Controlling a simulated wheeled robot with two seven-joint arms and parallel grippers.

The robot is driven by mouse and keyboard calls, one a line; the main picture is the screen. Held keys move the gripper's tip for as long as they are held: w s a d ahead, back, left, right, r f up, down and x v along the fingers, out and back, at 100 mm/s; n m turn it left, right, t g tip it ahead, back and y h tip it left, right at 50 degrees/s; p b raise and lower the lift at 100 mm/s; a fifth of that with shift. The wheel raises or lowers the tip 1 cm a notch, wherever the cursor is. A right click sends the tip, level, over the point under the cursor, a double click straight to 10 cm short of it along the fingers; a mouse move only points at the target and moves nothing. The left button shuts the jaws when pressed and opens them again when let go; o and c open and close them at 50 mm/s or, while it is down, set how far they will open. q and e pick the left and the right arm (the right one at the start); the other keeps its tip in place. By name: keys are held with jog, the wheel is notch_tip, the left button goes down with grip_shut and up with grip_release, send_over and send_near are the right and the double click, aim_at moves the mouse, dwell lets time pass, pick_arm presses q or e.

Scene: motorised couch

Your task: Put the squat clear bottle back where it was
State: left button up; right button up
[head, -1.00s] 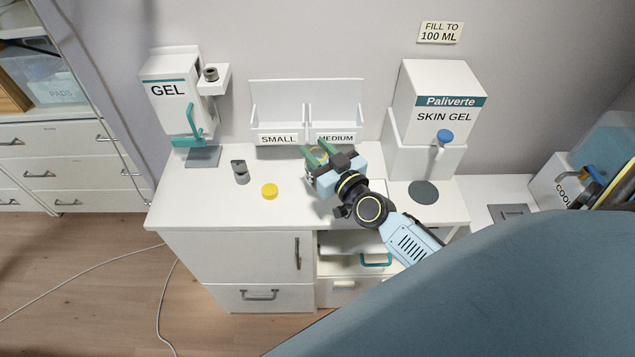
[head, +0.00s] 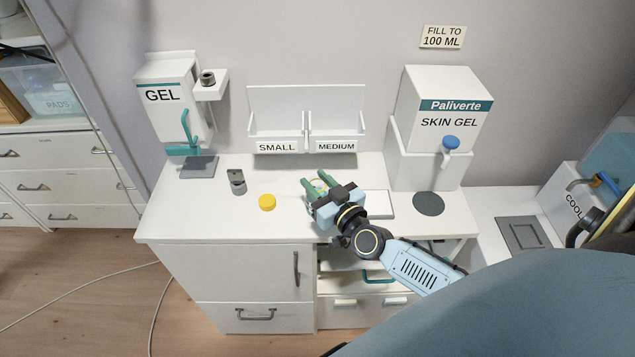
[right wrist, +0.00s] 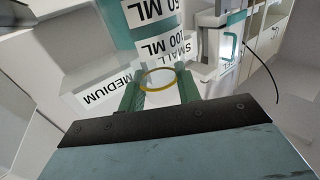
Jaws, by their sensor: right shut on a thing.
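My right gripper (head: 317,185) is shut on the squat clear bottle, in front of the small and medium bins. My left gripper is not in view.
A yellow cap (head: 267,202) and a grey holder (head: 237,182) stand on the counter (head: 200,220) left of my gripper. The GEL dispenser (head: 165,95) is at the left, the SKIN GEL dispenser (head: 440,115) at the right, with a dark round pad (head: 428,203) before it.

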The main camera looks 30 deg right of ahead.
jog(key=o, duration=1.1)
jog(key=shift+c, duration=0.2)
jog(key=shift+r, duration=0.1)
jog(key=s, duration=1.2)
jog(key=shift+d, duration=0.2)
